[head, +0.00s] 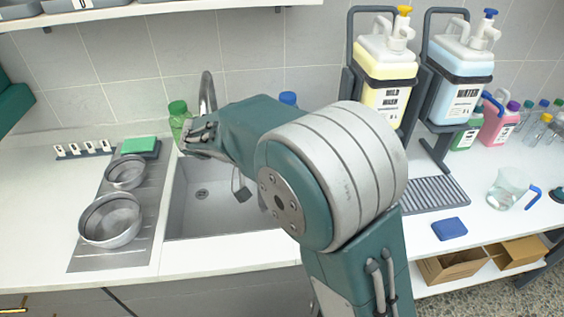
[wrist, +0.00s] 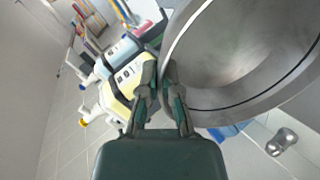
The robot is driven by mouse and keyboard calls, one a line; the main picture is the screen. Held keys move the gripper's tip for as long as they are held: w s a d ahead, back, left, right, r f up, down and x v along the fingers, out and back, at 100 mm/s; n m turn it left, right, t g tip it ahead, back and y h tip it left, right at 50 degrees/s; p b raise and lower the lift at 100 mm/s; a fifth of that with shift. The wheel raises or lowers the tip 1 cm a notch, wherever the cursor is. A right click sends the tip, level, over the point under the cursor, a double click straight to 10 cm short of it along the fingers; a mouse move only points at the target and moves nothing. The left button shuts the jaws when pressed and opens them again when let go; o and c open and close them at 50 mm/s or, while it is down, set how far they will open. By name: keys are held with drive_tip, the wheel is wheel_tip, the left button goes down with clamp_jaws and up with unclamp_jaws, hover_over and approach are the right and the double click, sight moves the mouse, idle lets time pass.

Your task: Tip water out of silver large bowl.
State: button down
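A large silver bowl (wrist: 245,55) fills the right of the wrist view, with its inside facing the camera. It is steeply tilted relative to the jugs and wall behind. My gripper (wrist: 163,88) is shut on its rim, one finger on each side. No water shows on the visible inner surface. In the head view my arm hides the gripper and this bowl. The grey sink (head: 212,218) lies below and beside my arm, its drain visible. Two other silver bowls, a wider one (head: 112,220) and a smaller one (head: 125,172), stand on the drainboard at left.
A tap (head: 207,92) and a green bottle (head: 179,120) stand behind the sink. A yellow jug (head: 385,70) and a pale blue jug (head: 461,75) stand in racks at right. A clear pitcher (head: 508,188) and blue sponge (head: 449,228) lie on the right counter.

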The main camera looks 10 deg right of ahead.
drive_tip(key=d+f+y, duration=0.8)
drive_tip(key=d+y, duration=0.2)
drive_tip(key=y, duration=0.2)
drive_tip(key=shift+y, duration=0.4)
drive_tip(key=shift+s+a, duration=0.1)
